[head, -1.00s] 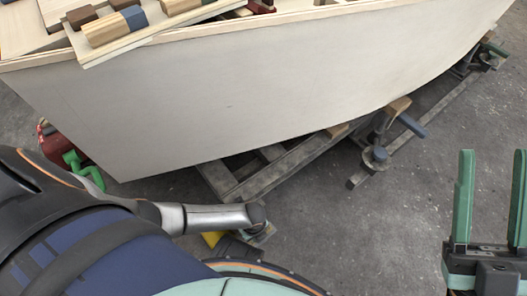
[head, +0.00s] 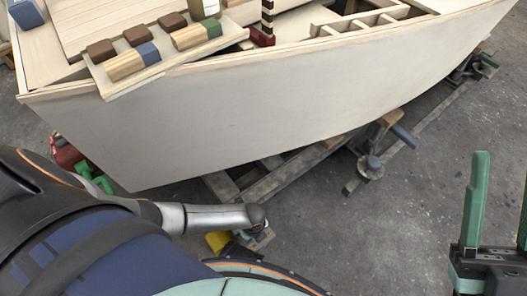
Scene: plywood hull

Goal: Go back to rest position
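My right gripper (head: 500,210) is at the right edge of the head view. One green finger stands upright and the other is partly cut off by the frame edge, with an empty gap between them. It is over the grey floor, apart from the hull. My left arm (head: 90,225) comes in from the left, low in front of the hull. No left gripper fingers can be made out.
The plywood hull (head: 250,120) stands ahead on a timber cradle (head: 270,185) with clamps. A board (head: 140,75) with several wooden blocks rests on its top edge. A red and green item (head: 95,178) is behind my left arm. Floor (head: 380,240) at centre right is clear.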

